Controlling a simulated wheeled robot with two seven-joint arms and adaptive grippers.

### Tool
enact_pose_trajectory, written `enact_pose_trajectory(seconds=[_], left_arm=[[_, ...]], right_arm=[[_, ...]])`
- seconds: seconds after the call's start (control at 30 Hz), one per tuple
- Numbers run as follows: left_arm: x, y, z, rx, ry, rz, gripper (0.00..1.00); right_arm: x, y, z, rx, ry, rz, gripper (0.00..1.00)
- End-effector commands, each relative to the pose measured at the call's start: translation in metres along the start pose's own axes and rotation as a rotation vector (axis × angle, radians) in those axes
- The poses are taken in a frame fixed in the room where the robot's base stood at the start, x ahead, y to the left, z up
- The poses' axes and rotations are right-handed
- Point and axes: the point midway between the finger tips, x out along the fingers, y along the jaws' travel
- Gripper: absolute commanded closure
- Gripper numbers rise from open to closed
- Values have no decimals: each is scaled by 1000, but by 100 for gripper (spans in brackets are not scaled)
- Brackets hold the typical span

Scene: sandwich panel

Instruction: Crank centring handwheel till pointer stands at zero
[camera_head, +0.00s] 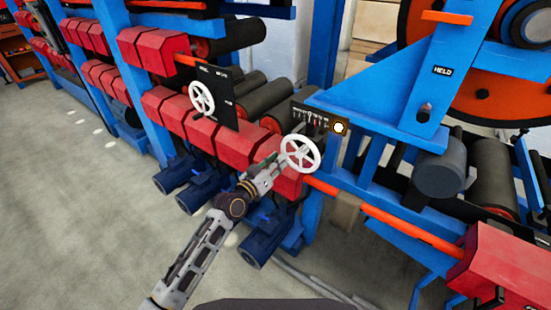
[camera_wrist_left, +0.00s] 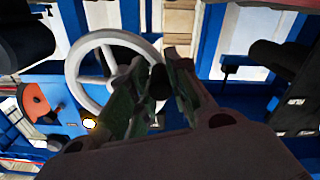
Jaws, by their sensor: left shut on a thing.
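The white spoked handwheel (camera_head: 300,153) stands in front of the red housings, below a black scale panel (camera_head: 312,117). The scale has pale marks and what looks like a small red pointer, too small to read. A round lit lamp (camera_head: 340,127) sits at the scale's right end. My left gripper (camera_head: 275,168) is at the left side of this handwheel. In the left wrist view, the handwheel (camera_wrist_left: 82,72) shows behind the fingers, which are shut on a dark knob (camera_wrist_left: 158,82) at its rim. My right gripper is not in view.
A second white handwheel (camera_head: 202,98) is on a black panel (camera_head: 222,88) to the left. Red housings (camera_head: 200,132) and blue motors (camera_head: 205,193) line the machine. A blue frame (camera_head: 375,105) stands at the right. Grey floor (camera_head: 90,210) is open at the lower left.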

Motion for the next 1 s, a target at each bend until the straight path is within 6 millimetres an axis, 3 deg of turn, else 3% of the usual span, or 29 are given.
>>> enact_pose_trajectory(seconds=[0.4,1.0], left_arm=[[0,10,26,-396,-6,-2,100],[-1,36,50,-935,-7,-3,100]], right_arm=[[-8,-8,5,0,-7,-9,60],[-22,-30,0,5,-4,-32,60]])
